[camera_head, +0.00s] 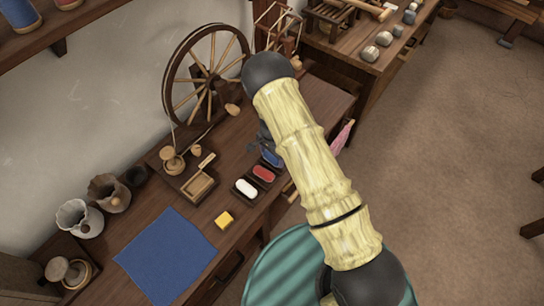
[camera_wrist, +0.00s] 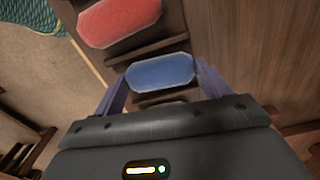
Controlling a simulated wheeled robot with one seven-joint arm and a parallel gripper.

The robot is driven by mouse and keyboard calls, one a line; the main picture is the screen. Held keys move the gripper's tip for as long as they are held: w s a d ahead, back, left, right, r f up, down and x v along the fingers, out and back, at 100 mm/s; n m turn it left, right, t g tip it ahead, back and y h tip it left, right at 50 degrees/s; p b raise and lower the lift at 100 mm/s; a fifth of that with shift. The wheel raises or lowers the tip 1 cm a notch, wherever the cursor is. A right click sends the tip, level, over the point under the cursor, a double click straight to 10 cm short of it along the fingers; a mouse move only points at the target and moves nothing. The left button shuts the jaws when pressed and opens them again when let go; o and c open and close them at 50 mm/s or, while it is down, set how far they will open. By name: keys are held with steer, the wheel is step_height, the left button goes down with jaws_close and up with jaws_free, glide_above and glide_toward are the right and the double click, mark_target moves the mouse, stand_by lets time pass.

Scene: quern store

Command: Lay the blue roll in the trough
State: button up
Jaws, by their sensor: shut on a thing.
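The blue roll (camera_head: 271,157) is at the far end of a row of rolls on the workbench. In the wrist view the blue roll (camera_wrist: 162,72) lies crosswise between the two fingers of my gripper (camera_wrist: 163,69), which is shut on it. Dark trough edges (camera_wrist: 150,50) show just beyond it and below it; I cannot tell whether the roll rests on them or is slightly raised. The red roll (camera_head: 264,173) and white roll (camera_head: 246,188) lie in dark troughs nearer the front. The red roll also shows in the wrist view (camera_wrist: 120,20). My arm partly hides the gripper in the head view.
A small wooden tray (camera_head: 198,186) and a yellow block (camera_head: 224,219) sit beside the row. A spinning wheel (camera_head: 206,75) stands behind. A blue cloth (camera_head: 166,256) and pots (camera_head: 80,219) are at the left. Open floor lies right of the bench.

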mark_target(272, 156)
step_height(272, 156, up, 10)
steer(key=shift+b, duration=0.45)
stand_by(0.4)
steer(key=s+d+f+n, duration=0.2)
steer(key=d+n, duration=0.2)
steer(key=d, duration=0.3)
steer(key=s+d+f+n, duration=0.2)
steer(key=d+n, duration=0.2)
steer(key=d, duration=0.4)
steer(key=shift+s+d+f+n, duration=0.15)
steer(key=shift+f+n, duration=0.15)
steer(key=shift+n, duration=0.1)
steer(key=shift+d, duration=0.15)
